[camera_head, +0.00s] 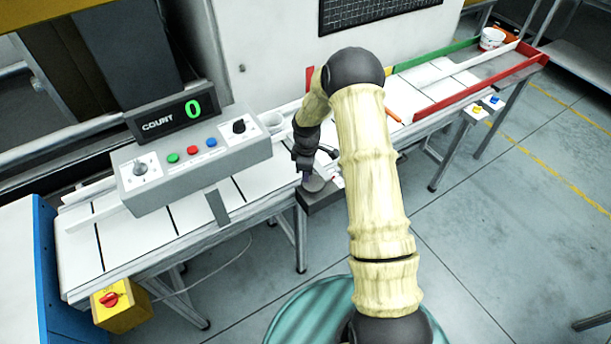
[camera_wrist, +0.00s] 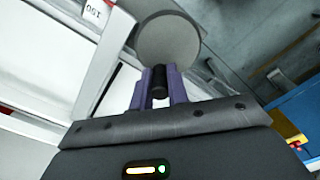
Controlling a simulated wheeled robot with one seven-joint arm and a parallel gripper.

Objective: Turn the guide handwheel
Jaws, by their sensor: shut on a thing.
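The guide handwheel (camera_wrist: 168,38) is a grey disc at the top of the wrist view, with a black crank knob (camera_wrist: 159,88) on its near side. The purple fingers of my gripper (camera_wrist: 160,76) are closed around this knob, one on each side. In the head view the handwheel (camera_head: 313,184) is a small grey disc at the conveyor's front edge, on a dark grey block (camera_head: 320,198). My gripper (camera_head: 305,172) points down onto it there, and my arm hides part of the area to its right.
A grey control box (camera_head: 190,155) with coloured buttons and a COUNT display (camera_head: 165,117) reading 0 stands left of my gripper over the conveyor. A yellow box with a red switch (camera_head: 112,300) is at lower left. Red guide rails (camera_head: 480,88) and a white tub (camera_head: 492,38) are at right.

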